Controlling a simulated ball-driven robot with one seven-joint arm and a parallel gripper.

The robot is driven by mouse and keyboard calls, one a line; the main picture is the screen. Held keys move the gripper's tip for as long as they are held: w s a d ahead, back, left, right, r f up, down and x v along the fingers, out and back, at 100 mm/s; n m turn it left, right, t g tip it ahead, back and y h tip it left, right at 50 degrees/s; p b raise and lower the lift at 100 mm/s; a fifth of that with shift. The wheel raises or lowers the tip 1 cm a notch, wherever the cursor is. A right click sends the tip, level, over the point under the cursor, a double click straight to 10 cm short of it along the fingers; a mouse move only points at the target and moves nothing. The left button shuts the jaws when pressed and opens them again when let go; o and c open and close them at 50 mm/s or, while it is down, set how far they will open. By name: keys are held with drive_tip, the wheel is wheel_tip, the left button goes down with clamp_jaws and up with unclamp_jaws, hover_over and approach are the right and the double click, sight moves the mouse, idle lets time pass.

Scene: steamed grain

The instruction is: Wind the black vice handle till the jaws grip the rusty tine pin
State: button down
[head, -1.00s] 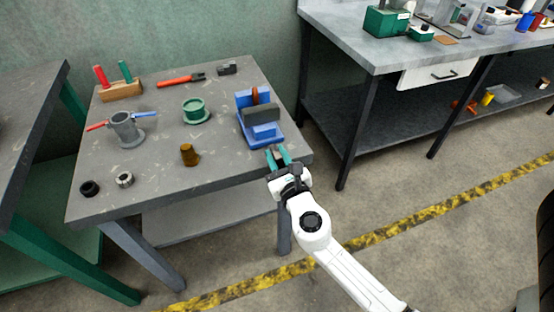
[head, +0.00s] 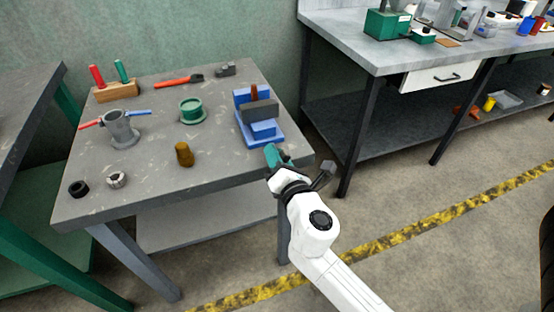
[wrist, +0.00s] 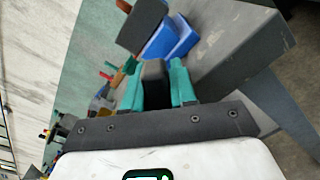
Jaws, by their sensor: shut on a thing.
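The blue vice (head: 263,129) sits at the right front edge of the grey bench. Its dark grey front jaw (head: 261,110) faces a blue rear jaw. The rusty tine pin (head: 254,92) stands upright behind the grey jaw; I cannot tell whether both jaws touch it. In the wrist view the pin's top (wrist: 124,6) peeks past the grey jaw (wrist: 143,24). My gripper (head: 274,154) is at the vice's front, its teal fingers shut on the black vice handle (wrist: 154,84). The fingers hide most of the handle in the head view.
On the bench are a green round part (head: 191,110), a brown weight (head: 184,154), a grey pot (head: 121,129), two small rings and a wooden block (head: 117,91) with handles. The bench edge lies just below my gripper. A second bench (head: 345,40) stands right.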

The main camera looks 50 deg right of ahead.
drive_tip(key=m, duration=0.1)
drive_tip(key=m+b, duration=0.1)
drive_tip(key=m, duration=0.1)
drive_tip(key=shift+f+m+b, duration=0.25)
drive_tip(key=shift+m+b, duration=0.1)
drive_tip(key=shift+m, duration=0.05)
drive_tip(key=m+b, duration=0.1)
drive_tip(key=m, duration=0.2)
drive_tip(key=shift+m+b, duration=0.3)
drive_tip(key=shift+b, duration=0.05)
drive_tip(key=m+b, duration=0.1)
drive_tip(key=m, duration=0.2)
drive_tip(key=shift+m+b, duration=0.3)
drive_tip(key=shift+b, duration=0.1)
drive_tip(key=m+b, duration=0.2)
drive_tip(key=m, duration=0.2)
drive_tip(key=m+b, duration=0.2)
drive_tip(key=m, duration=0.2)
drive_tip(key=m+b, duration=0.2)
drive_tip(key=m, duration=0.1)
drive_tip(key=shift+m, duration=0.4)
drive_tip(key=m+b, duration=0.3)
drive_tip(key=m, duration=0.1)
drive_tip(key=shift+m+b, duration=0.65)
drive_tip(key=shift+m, duration=1.15)
